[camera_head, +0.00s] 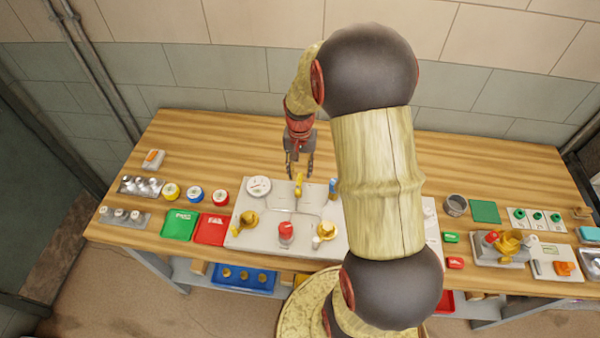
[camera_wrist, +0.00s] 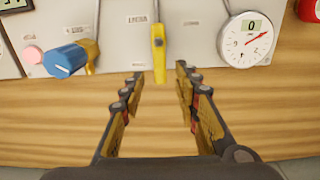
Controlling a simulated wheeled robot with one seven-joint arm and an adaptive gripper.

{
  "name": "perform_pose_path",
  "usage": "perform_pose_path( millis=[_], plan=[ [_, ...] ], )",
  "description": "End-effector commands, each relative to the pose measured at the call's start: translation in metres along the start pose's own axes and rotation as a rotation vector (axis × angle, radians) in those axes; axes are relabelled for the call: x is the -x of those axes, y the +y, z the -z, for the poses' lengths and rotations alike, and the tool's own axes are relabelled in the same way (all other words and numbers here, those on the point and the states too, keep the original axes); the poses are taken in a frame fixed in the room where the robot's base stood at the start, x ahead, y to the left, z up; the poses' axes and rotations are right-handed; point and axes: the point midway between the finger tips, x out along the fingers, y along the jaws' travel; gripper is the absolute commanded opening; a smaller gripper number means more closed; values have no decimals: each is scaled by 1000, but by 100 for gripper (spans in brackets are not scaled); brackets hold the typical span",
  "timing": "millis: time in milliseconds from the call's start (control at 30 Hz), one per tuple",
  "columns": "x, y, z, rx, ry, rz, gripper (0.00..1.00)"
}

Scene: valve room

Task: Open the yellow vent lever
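The yellow vent lever (camera_head: 299,185) stands on the light grey panel (camera_head: 262,188) near the panel's far edge. In the wrist view the lever (camera_wrist: 158,55) is upright in the picture, at the top centre, its end pointing toward my gripper. My gripper (camera_wrist: 160,78) is open and empty, its two fingertips apart just short of the lever's end, one on each side of its line. In the head view my gripper (camera_head: 300,173) hangs above the far side of the panel, close behind the lever. I cannot tell its height exactly.
A round gauge (camera_wrist: 248,40) reading 0 is beside the lever. A blue knob (camera_wrist: 66,60) is on the other side. A red knob (camera_head: 286,230) and brass valves (camera_head: 248,220) stand nearer on the panel. My arm hides the panel's right part. Bare wood lies behind the panel.

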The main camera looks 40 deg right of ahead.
Motion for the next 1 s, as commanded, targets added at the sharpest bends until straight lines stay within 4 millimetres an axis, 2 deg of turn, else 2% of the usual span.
perform_pose_path(
  millis=[300, 500, 700, 1000],
  plan=[
    [66, 0, 1, 0, 4, 2, 32],
    [93, 0, 1, 0, 2, 1, 32],
    [102, 0, 0, 0, 0, 0, 32],
    [102, 0, 0, 0, 0, 0, 32]
  ],
)
